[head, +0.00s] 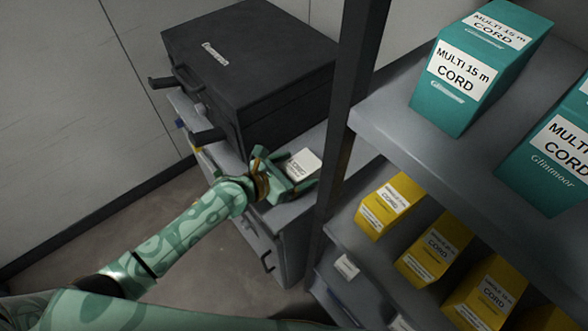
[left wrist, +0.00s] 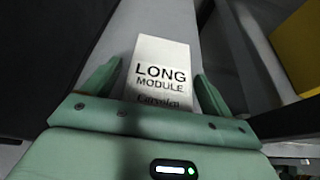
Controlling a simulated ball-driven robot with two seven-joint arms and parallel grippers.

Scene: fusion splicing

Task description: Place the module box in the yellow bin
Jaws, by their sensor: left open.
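The module box (head: 303,164) is small and white and lies on the grey cabinet top (head: 290,208), beside the black case. In the left wrist view the box (left wrist: 160,68) reads "LONG MODULE". My left gripper (head: 290,172) is at the box, its green fingers spread on either side of it. In the left wrist view the left gripper (left wrist: 158,85) is open, with gaps between both fingers and the box. The near end of the box is hidden behind the gripper body. My right gripper is not in view. No yellow bin can be made out.
A large black case (head: 265,65) stands on the cabinet behind the gripper. A dark shelf post (head: 345,110) rises close to the right. The shelves hold teal cord boxes (head: 470,70) above and yellow cord boxes (head: 388,205) below. Open floor (head: 190,235) lies left of the cabinet.

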